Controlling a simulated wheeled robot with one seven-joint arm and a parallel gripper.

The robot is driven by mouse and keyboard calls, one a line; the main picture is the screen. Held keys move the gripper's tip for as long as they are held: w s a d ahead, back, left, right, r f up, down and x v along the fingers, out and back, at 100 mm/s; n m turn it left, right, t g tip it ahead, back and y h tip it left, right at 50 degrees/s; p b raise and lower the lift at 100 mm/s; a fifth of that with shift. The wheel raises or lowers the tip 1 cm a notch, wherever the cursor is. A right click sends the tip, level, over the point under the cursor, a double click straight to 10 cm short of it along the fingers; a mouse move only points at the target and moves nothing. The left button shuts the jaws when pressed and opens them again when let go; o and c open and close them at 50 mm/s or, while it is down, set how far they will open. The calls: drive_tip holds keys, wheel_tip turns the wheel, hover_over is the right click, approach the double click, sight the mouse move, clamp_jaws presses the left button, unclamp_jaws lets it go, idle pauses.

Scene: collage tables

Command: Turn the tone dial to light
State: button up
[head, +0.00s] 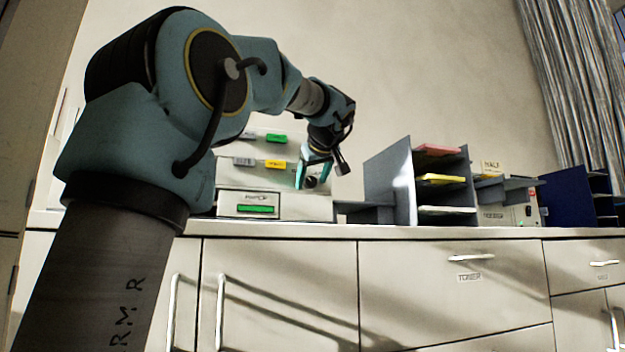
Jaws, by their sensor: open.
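A pale machine (290,207) stands on the counter in the head view, behind and right of my arm. One finger shows left of the knob. I cannot tell whether the fingers touch it. The dial's markings and pointer are too small to read.
A grey sorter (407,185) with red, yellow and pale sheets stands right of the machine. A labelled beige box (497,215) and a dark blue rack (570,197) stand further right. Cabinet doors and drawers (455,285) with handles fill the front below the counter.

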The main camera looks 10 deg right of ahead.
clamp_jaws()
idle(0.6)
